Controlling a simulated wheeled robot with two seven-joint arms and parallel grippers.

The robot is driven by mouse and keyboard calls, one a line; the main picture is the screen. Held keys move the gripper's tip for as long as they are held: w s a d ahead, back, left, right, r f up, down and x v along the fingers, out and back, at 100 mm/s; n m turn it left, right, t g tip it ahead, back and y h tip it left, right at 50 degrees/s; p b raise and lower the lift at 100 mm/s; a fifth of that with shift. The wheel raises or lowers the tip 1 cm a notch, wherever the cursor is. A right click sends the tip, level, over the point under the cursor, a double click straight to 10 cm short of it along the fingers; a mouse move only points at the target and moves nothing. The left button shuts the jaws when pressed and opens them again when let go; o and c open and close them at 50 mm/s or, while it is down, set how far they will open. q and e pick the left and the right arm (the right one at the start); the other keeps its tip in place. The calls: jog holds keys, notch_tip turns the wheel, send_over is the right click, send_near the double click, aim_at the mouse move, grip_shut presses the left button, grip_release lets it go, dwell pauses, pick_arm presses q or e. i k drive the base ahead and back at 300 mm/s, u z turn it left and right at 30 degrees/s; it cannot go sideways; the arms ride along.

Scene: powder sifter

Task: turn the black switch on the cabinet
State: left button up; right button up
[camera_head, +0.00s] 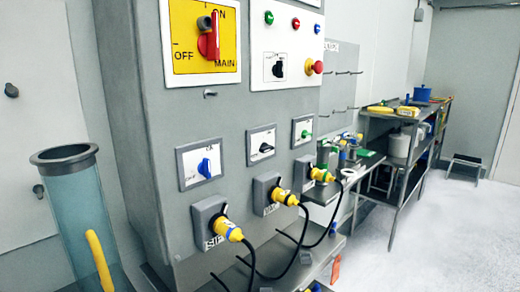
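The grey cabinet (140,110) fills the left middle of the head view. A black switch (266,148) sits on a small white plate in a dark frame on its front, between a blue switch (205,167) on the left and a green-marked plate (304,132) on the right. Its black handle lies nearly level, slightly tilted. A second, smaller black knob (278,68) is on the white panel above, beside a red push button (314,67). Neither of my grippers shows in this view.
Yellow plugs (228,230) with black cables stick out below the switches. A red main switch (208,42) is on a yellow plate above. A clear cylinder (75,210) stands at left; shelves (405,115) line the right.

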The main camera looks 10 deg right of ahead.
aim_at(264, 148)
jog(key=z, duration=0.05)
jog(key=i, duration=0.75)
jog(key=z, duration=0.65)
